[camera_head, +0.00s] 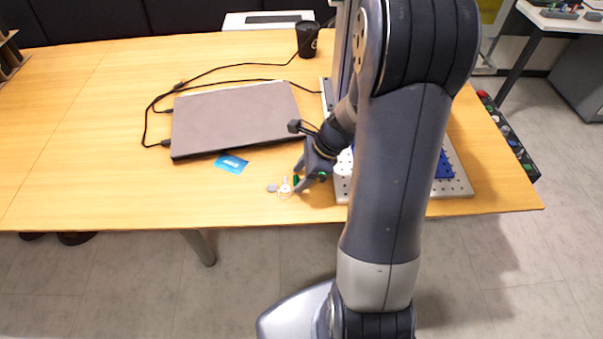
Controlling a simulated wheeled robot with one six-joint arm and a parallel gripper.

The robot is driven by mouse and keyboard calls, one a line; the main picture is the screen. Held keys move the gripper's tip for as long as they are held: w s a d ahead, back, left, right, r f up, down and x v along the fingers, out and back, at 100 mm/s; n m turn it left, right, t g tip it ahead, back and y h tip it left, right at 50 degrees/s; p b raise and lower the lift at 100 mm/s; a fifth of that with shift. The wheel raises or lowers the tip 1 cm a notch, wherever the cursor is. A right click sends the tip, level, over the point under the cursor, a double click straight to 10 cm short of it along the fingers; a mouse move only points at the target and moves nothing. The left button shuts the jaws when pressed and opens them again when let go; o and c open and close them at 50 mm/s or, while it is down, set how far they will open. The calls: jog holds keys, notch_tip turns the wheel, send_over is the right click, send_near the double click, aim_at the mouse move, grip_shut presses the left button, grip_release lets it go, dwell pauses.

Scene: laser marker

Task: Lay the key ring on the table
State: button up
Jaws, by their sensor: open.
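The key ring (285,189) is a small pale ring with a tag, at the front of the wooden table (110,130). It appears to lie on the table top just left of my gripper's fingertips. My gripper (297,178) is open, low over the table, with its fingers pointing left and down toward the ring. A small green thing shows between or beside the fingers. I cannot tell whether a finger touches the ring.
A small grey disc (272,188) lies beside the ring. A blue card (231,164) and a closed laptop (235,118) with black cables lie farther left. A black cup (307,39) stands at the back. The marker's perforated base plate (450,187) is at right, partly behind my arm. The table's left front is clear.

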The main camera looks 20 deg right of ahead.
jog(key=p+v, duration=0.2)
jog(key=v, duration=1)
jog(key=shift+r, duration=0.1)
